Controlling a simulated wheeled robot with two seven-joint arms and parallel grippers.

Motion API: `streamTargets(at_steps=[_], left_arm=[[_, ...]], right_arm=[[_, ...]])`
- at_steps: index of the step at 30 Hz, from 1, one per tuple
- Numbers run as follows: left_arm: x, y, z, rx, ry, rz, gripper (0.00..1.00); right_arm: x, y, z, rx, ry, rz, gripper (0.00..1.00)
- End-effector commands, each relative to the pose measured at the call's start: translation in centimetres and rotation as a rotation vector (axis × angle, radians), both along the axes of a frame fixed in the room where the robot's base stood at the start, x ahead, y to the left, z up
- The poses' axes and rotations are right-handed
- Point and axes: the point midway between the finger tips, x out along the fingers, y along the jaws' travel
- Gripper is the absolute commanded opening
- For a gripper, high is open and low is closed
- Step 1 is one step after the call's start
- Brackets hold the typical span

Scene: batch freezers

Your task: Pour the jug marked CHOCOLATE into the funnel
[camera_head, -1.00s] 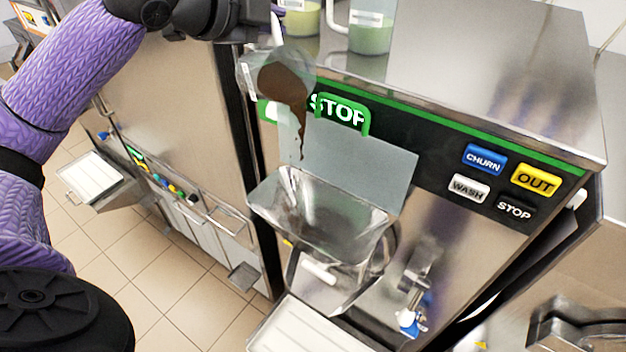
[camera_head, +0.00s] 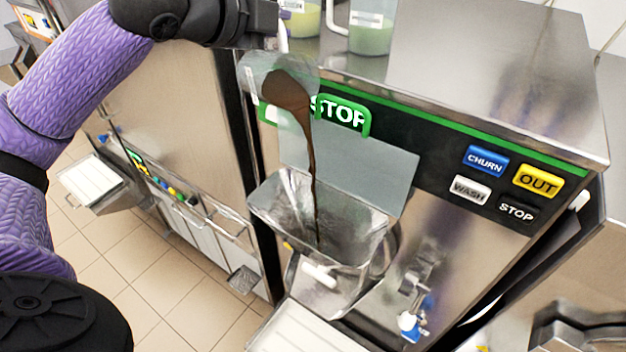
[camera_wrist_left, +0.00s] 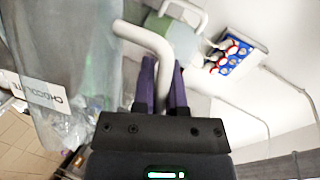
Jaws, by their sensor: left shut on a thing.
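The clear jug (camera_head: 252,72) is tilted over the funnel in the head view. Its CHOCOLATE label (camera_wrist_left: 42,95) shows in the left wrist view. Dark brown liquid (camera_head: 300,105) runs from its lip in a thin stream down into the steel funnel (camera_head: 270,200) on the front of the machine. My left gripper (camera_head: 280,30) is shut on the jug's white handle (camera_wrist_left: 145,38), above and left of the funnel; its purple fingers (camera_wrist_left: 160,85) show in the wrist view. My right gripper is not in view.
Other jugs with pale green contents (camera_head: 370,35) stand on the machine top (camera_head: 480,50). The front panel has CHURN (camera_head: 485,161), OUT (camera_head: 537,181), WASH (camera_head: 470,190) and STOP (camera_head: 516,211) buttons. A tap (camera_head: 415,300) sits right of the funnel.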

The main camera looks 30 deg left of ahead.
Motion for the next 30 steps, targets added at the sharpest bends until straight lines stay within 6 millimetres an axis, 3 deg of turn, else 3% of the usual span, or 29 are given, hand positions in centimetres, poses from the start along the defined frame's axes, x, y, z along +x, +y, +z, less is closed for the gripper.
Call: streamTargets(at_steps=[30], left_arm=[[-0.46, -0.68, -0.37, 0.113, -0.051, -0.001, 0.00]], right_arm=[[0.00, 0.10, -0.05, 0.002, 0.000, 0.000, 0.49]])
